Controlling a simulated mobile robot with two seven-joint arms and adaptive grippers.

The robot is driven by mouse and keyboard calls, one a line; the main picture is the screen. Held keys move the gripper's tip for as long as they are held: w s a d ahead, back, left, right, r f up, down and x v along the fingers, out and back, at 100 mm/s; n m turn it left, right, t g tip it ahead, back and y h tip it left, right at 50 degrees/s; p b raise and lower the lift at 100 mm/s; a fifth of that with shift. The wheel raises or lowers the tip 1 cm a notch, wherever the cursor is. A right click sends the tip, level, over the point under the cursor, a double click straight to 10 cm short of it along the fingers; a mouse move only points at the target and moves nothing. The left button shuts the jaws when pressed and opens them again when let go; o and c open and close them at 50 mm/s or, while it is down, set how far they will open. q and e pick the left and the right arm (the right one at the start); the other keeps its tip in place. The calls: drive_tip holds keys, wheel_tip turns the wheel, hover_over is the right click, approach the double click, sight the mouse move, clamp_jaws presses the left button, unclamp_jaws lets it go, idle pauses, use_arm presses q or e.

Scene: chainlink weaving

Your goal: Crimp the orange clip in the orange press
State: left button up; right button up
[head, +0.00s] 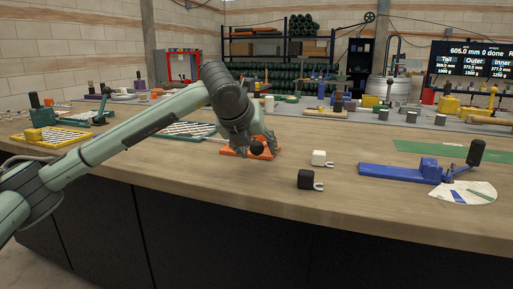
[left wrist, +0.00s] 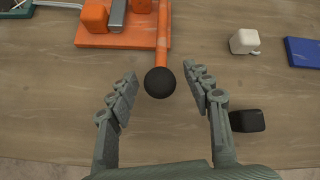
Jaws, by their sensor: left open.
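The orange press (head: 236,152) sits on the wooden bench in the head view, partly hidden behind my left gripper. In the left wrist view its orange base (left wrist: 95,41) is at the top, with an orange block, a grey part and an orange lever ending in a black ball knob (left wrist: 159,82). My left gripper (left wrist: 165,88) is open, with its two fingers on either side of the knob and apart from it. It also shows in the head view (head: 258,148) over the press. I cannot make out the orange clip. My right gripper is not in view.
A white clip (head: 319,158) and a black clip (head: 306,180) lie right of the press. A blue press (head: 400,173) with a black-knobbed lever stands further right, beside a pale fan-shaped card (head: 462,192). Bare bench lies in front of the press.

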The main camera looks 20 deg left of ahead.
use_arm(q)
clamp_jaws()
idle(0.3)
drive_tip(key=shift+r, duration=0.15)
